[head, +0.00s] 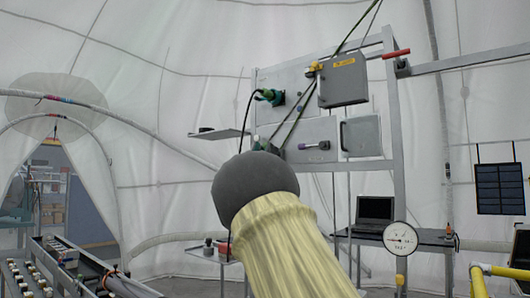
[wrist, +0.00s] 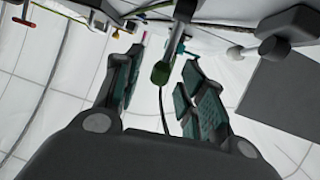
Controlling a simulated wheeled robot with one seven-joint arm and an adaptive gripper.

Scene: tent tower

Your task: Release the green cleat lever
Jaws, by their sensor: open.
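A lever with a rounded green end (wrist: 161,73) and a grey shaft shows in the wrist view, in the gap between the fingers. My gripper (wrist: 161,58) is open, with one teal-padded finger on each side of the lever and visible space on both sides. I cannot tell how deep the lever sits between the pads. In the head view a small green part (head: 258,143) shows just above my dark rounded arm end, where ropes meet the panel. My arm hides most of that spot and the gripper.
A grey box (head: 343,80) with a yellow label and a metal frame (head: 394,130) stand close by. A green fitting (head: 268,95) with a black cable is above. A purple-ended handle (head: 322,145) lies to the right. A laptop (head: 375,211) is lower right.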

